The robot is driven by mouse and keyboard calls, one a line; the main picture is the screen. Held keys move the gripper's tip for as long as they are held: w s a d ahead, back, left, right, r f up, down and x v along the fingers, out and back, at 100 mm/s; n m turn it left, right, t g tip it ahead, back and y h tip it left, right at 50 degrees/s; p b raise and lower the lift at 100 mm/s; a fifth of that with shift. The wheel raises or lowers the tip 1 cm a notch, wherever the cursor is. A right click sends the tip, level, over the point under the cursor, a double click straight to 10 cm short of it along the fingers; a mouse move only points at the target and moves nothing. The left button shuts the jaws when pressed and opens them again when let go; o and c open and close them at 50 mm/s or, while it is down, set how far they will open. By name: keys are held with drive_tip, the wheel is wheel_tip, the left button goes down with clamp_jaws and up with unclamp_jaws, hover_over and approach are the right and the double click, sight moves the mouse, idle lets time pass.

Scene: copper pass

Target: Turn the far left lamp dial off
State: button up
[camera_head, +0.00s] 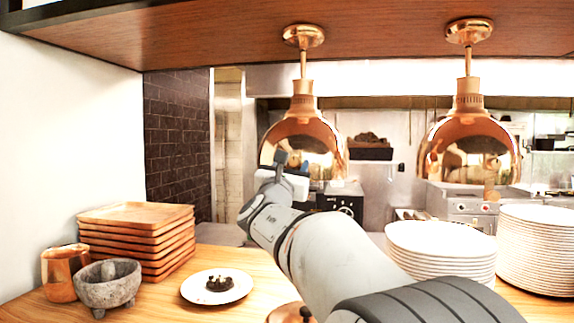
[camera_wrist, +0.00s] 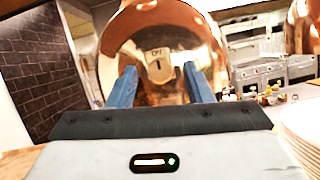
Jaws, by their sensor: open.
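The left copper lamp (camera_head: 318,133) hangs from the wooden shelf in the head view. In the wrist view its shiny shade (camera_wrist: 120,45) fills the upper middle. A pale brass dial (camera_wrist: 171,68) sits on the shade, with small lettering, perhaps "OFF", above a dark upright mark. My gripper (camera_wrist: 160,68) is open, with one blue finger on each side of the dial in the picture. I cannot tell whether the fingers touch it. In the head view my gripper (camera_head: 282,160) is in front of the left lamp's lower left side, and the dial is hidden there.
A second copper lamp (camera_head: 468,140) hangs to the right with a small dial (camera_head: 490,181). Below are stacked wooden trays (camera_head: 135,215), a copper mug (camera_head: 60,272), a stone mortar (camera_head: 108,286), a plate of food (camera_head: 238,291) and white plate stacks (camera_head: 440,240).

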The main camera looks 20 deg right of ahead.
drive_tip(key=c, duration=1)
